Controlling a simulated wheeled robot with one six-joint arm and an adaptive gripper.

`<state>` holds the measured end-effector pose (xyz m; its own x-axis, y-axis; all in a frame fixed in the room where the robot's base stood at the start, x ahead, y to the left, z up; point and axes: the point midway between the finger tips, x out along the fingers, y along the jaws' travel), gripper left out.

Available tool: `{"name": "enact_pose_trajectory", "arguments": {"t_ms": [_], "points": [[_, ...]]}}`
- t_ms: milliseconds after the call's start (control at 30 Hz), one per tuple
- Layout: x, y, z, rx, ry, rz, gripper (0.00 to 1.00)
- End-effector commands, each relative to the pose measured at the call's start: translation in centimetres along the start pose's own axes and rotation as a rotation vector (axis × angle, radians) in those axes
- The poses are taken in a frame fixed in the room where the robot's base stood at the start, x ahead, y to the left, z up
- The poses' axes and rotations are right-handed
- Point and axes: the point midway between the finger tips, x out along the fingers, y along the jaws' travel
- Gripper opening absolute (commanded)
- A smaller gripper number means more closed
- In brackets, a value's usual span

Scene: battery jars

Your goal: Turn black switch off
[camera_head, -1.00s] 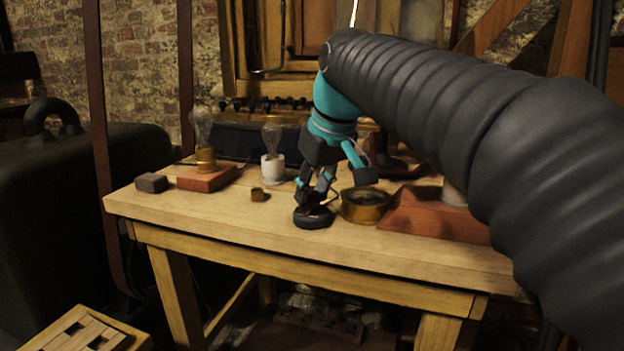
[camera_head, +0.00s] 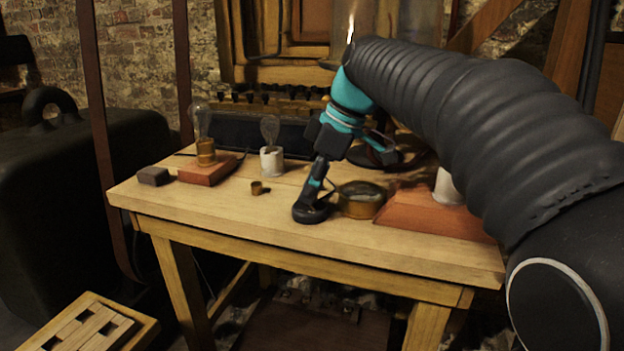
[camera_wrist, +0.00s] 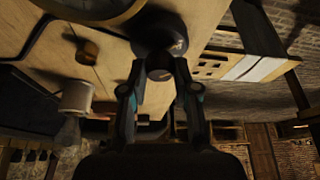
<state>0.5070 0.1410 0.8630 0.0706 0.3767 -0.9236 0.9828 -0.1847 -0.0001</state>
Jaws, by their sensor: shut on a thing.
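The black switch (camera_head: 311,214) is a round dark base with a small knob, near the front edge of the wooden table (camera_head: 240,212), left of a round brass dish. My gripper (camera_head: 316,192) comes down on it from above, tilted, and is shut on its knob. In the wrist view, the fingertips of my gripper (camera_wrist: 159,74) sit on either side of the knob of the black switch (camera_wrist: 160,42). The fingers overlap in the head view and partly hide the knob, so I cannot tell its setting.
The brass dish (camera_head: 361,198) stands close to the right of the switch, with a reddish wooden block (camera_head: 425,214) beyond it. A small brass piece (camera_head: 257,188), a white bulb holder (camera_head: 271,161) and a bulb on a wooden base (camera_head: 207,170) are to the left.

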Motion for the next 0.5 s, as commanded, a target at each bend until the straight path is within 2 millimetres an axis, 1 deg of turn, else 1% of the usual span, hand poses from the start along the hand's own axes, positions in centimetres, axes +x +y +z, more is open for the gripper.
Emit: {"name": "enact_pose_trajectory", "arguments": {"t_ms": [200,500], "points": [[0.00,0.05,0.04,-0.056,-0.001,-0.024,0.00],[0.04,0.03,0.05,-0.073,-0.001,-0.031,0.00]]}}
